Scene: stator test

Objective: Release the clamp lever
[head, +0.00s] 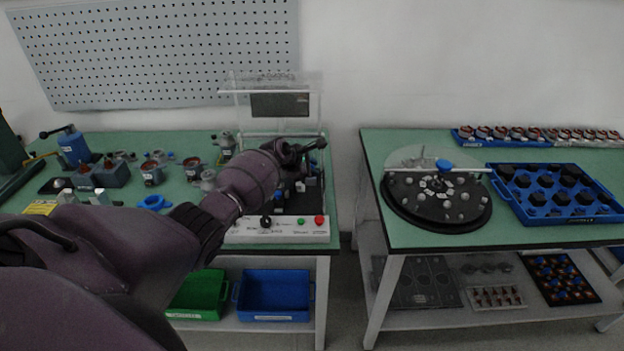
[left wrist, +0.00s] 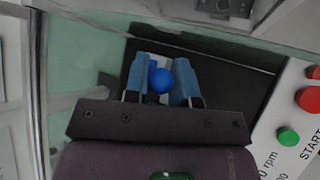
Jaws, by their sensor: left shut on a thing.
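My left gripper (head: 306,152) reaches over the test station on the left bench. In the left wrist view its two blue-padded fingers (left wrist: 160,72) stand on either side of a round blue knob (left wrist: 161,80), which looks like the knob of the clamp lever, and are shut on it. The lever's arm below the knob is mostly hidden by the knob and fingers. In the head view my gripper and forearm hide the knob. My right gripper is in neither view.
The station's white control panel (head: 262,235) has a green button (left wrist: 288,136) and a red button (left wrist: 309,99) close to my gripper's right. A clear guard (head: 313,100) stands behind. Motor parts crowd the left bench. A gap separates the right bench (head: 375,160).

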